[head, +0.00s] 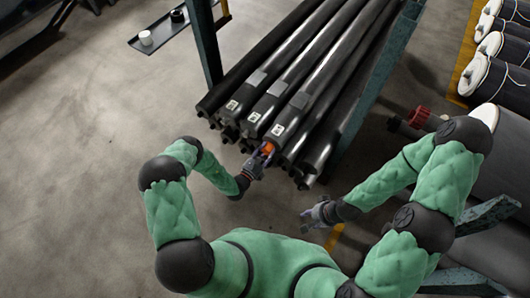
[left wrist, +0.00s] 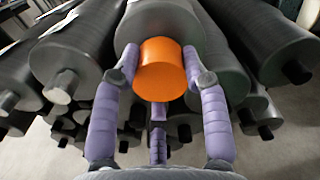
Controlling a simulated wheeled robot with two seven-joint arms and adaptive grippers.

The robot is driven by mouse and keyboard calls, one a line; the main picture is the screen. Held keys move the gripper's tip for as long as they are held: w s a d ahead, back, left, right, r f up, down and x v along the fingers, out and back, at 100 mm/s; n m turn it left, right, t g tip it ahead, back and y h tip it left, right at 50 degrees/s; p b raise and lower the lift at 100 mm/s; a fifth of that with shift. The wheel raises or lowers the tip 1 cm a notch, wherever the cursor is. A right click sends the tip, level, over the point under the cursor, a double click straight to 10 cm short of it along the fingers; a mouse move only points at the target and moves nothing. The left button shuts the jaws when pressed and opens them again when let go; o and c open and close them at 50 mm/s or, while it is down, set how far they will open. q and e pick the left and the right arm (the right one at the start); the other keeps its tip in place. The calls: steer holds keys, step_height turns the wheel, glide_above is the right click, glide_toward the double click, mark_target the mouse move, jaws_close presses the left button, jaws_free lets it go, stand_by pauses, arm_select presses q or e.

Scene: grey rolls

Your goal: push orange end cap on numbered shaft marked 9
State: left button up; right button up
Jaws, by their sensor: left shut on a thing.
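The orange end cap (left wrist: 163,70) is in the grip of my left gripper (left wrist: 165,82), whose purple fingers close on it from both sides. The cap is in front of the end of a dark grey shaft (left wrist: 160,22), lined up with it; I cannot tell how far it is seated. In the head view the orange cap (head: 267,148) sits at the end of the shaft with a white label (head: 278,129); the number on it is too small to read. My right gripper (head: 308,218) hangs apart from the rack; its finger opening cannot be made out.
Several other dark shafts (head: 228,112) with labels lie in the rack around this one, their stub ends sticking out. A green rack post (head: 385,80) stands to the right. A dark tray (head: 165,28) with a white roll is at upper left. The floor at left is clear.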

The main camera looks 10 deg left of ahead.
arm_select(q)
steer(key=shift+w+d, duration=0.15)
steer(key=shift+w, duration=0.2)
steer(key=o, duration=1)
steer(key=shift+s, duration=0.15)
steer(key=v, duration=1.2)
steer(key=shift+r, duration=0.1)
